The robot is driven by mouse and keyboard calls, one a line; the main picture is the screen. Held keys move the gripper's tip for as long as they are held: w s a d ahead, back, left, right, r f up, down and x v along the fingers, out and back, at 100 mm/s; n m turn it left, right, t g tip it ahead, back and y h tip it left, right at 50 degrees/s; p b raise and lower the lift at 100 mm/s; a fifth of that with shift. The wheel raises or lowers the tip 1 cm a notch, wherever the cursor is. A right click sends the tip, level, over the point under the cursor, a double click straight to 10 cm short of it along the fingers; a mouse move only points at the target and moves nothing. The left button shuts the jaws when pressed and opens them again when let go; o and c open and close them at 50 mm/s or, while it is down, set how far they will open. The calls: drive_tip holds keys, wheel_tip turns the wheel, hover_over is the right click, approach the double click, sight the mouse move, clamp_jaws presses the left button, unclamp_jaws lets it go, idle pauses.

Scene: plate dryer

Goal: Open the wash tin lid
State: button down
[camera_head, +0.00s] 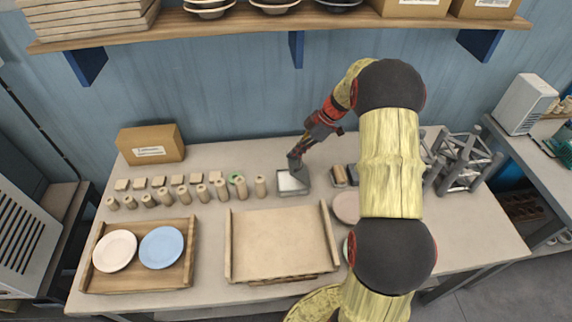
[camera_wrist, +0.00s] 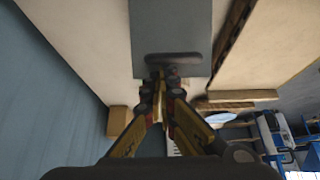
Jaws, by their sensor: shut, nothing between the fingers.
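The wash tin (camera_head: 306,187) is a small grey rectangular tin near the back middle of the table. A white area (camera_head: 289,180) shows inside its rim in the head view. My gripper (camera_head: 297,157) reaches down to the tin's back edge from the upper right. In the wrist view a flat grey panel, which looks like the lid (camera_wrist: 172,25), lies beyond my gripper (camera_wrist: 159,74). A dark rounded bar (camera_wrist: 172,57) on it is just at the fingertips. The fingers are shut with nothing between them. I cannot tell whether they touch the bar, or how far the lid is raised.
Several wooden pegs (camera_head: 221,189) stand left of the tin. A wooden tray (camera_head: 280,243) lies in front. Another tray (camera_head: 187,279) holds a white plate (camera_head: 114,251) and a blue plate (camera_head: 162,247). A cardboard box (camera_head: 151,144) stands back left, grey racks (camera_head: 462,162) right.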

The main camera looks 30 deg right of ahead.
drive_tip(key=s+d+t+y+b, duration=0.2)
drive_tip(key=s+d+y+b, duration=0.2)
drive_tip(key=d+b, duration=0.5)
drive_tip(key=shift+s+d+f+y, duration=0.15)
drive_tip(key=shift+d+y, duration=0.15)
drive_tip(key=shift+d, duration=0.3)
drive_tip(key=shift+f, duration=0.1)
wheel_tip(320, 180, up, 10)
drive_tip(key=shift+r, duration=0.25)
idle(0.4)
